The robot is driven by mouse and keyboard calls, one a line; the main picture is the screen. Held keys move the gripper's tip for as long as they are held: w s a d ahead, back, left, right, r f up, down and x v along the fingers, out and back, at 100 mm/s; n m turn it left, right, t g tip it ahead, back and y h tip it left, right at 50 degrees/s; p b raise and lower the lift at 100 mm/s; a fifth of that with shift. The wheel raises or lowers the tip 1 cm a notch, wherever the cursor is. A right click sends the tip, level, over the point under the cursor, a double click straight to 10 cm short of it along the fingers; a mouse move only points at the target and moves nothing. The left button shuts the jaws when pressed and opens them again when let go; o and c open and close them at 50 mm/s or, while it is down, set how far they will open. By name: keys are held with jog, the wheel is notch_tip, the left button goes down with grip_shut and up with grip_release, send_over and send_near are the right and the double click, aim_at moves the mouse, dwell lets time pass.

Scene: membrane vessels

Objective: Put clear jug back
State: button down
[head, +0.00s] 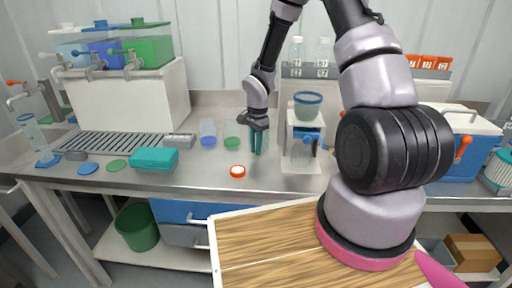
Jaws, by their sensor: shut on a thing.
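My gripper (256,151) points straight down above the steel worktop, left of a white stand (304,166). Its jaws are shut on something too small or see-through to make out. A clear vessel (301,152), which looks like the clear jug, shows inside the stand, with blue behind or at its top. It appears apart from my gripper in this view. A blue-rimmed bowl (308,106) sits on top of the stand. Two clear cups, one with a blue base (208,134) and one with a green base (232,137), stand just left of my gripper.
An orange-rimmed white lid (238,171) lies in front of my gripper. A teal box (154,159) and a drain grille (110,143) are further left. Tanks with taps (147,45) stand at the back left. A blue and white cooler (465,145) is at the right.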

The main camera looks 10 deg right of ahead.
jog(key=c, duration=0.8)
grip_release()
jog(key=shift+c, duration=0.2)
jog(key=r, duration=1.2)
jog(key=shift+w+d, duration=0.1)
jog(key=shift+d, duration=0.2)
jog(key=shift+d+r, duration=0.1)
jog(key=shift+r, duration=0.4)
jog(key=s+d+r+n+t, duration=0.2)
jog(key=s+r, duration=0.2)
jog(key=r, duration=0.5)
jog(key=s+d+r+n+t, duration=0.2)
jog(key=s+r, duration=0.3)
jog(key=r, duration=0.5)
jog(key=s+r+n+t+y, duration=0.1)
jog(key=s+r+n+t, duration=0.2)
jog(key=s+r, duration=0.5)
jog(key=s+d, duration=0.1)
jog(key=s, duration=0.4)
jog(key=shift+r+n+y, duration=0.3)
jog(key=shift+r+y, duration=0.1)
